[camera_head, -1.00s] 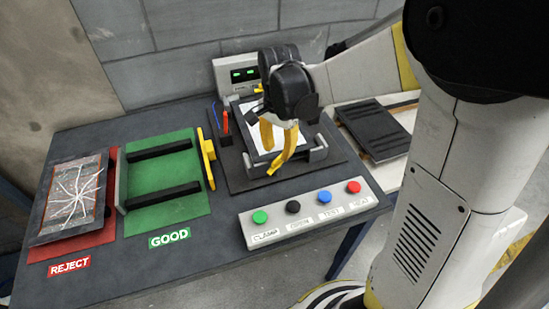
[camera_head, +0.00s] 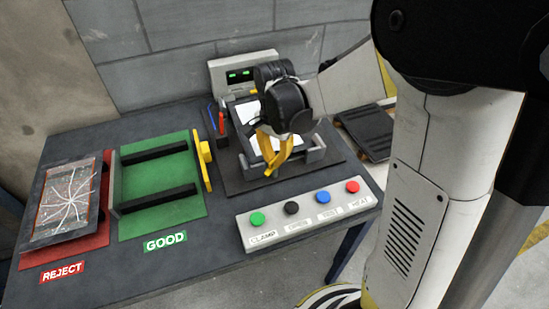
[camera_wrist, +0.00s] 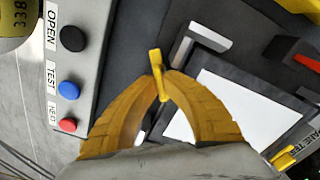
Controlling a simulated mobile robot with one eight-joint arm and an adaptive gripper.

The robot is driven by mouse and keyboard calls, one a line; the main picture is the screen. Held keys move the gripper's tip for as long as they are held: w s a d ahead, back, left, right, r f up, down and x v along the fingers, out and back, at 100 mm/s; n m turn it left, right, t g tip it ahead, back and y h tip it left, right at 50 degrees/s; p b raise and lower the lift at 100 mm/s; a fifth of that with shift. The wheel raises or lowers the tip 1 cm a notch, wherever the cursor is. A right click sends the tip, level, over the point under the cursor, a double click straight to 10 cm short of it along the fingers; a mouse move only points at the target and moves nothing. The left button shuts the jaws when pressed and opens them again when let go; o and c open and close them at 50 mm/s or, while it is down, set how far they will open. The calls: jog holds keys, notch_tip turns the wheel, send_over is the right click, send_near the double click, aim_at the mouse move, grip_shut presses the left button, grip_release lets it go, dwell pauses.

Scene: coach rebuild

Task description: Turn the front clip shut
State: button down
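The front clip (camera_wrist: 156,58) is a small yellow bar beside the near edge of the fixture in the wrist view. My gripper (camera_wrist: 160,78) has its two yellow fingers drawn together with the clip between the tips. In the head view my gripper (camera_head: 268,172) is low over the front of the fixture, its fingers close together, and the clip cannot be told apart from them. A device with a white face (camera_wrist: 240,105) lies in the dark fixture (camera_head: 233,182). Another yellow clip (camera_wrist: 284,158) shows at the device's far corner.
A button panel (camera_head: 262,229) with green, black, blue and red buttons stands in front of the fixture. To the left are a green GOOD tray (camera_head: 160,177) and a red REJECT mat (camera_head: 88,246) bearing a cracked panel (camera_head: 67,203). A display box (camera_head: 257,62) stands behind.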

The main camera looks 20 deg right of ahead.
jog(key=shift+n, duration=0.3)
jog(key=n+p, duration=0.1)
jog(key=n, duration=0.9)
jog(key=shift+n, duration=0.5)
jog(key=c, duration=1.5)
grip_release()
jog(key=shift+c, duration=0.2)
